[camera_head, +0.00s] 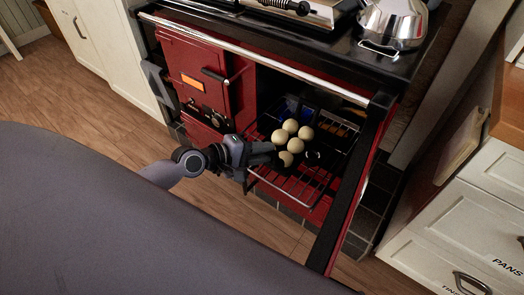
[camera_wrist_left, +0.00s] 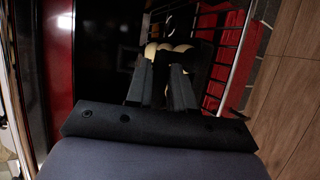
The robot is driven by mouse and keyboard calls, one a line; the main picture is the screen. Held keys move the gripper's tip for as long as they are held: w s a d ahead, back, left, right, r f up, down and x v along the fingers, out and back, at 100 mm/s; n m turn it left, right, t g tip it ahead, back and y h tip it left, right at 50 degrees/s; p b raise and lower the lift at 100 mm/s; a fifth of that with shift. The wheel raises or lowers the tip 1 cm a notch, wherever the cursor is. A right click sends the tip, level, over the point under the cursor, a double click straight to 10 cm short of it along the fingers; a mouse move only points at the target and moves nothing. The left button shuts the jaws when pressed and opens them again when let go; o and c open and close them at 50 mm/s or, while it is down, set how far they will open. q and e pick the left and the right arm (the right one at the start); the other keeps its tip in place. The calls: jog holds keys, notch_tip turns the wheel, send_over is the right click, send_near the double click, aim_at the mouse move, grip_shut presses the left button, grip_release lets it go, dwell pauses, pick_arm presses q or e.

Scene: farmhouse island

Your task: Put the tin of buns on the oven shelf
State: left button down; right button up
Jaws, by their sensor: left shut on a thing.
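The dark tin (camera_head: 309,156) holds several pale round buns (camera_head: 291,131) and sits inside the red range's open oven, over the wire oven shelf (camera_head: 290,186). My left gripper (camera_head: 268,152) is at the tin's near left edge and is shut on it. In the left wrist view the fingers (camera_wrist_left: 161,88) reach toward the buns (camera_wrist_left: 170,47), with the shelf wires (camera_wrist_left: 228,62) to the right. The dark tin blends into the oven interior, so I cannot tell whether it rests on the shelf. My right gripper is not in view.
The open oven door (camera_head: 352,195) stands out at the right of the oven mouth. A steel rail (camera_head: 270,62) runs across the range above the opening. A kettle (camera_head: 392,25) stands on top. White drawers (camera_head: 455,220) are at the right; wooden floor lies at the left.

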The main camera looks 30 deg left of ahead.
pick_arm(q)
jog(key=shift+f+b, duration=0.25)
jog(key=shift+b, duration=0.1)
jog(key=c, duration=1)
grip_release()
jog(key=shift+o, duration=1.1)
jog(key=shift+f, duration=0.15)
jog(key=o, duration=0.4)
jog(key=shift+o, duration=0.2)
jog(key=v, duration=1.4)
jog(key=shift+b, duration=0.35)
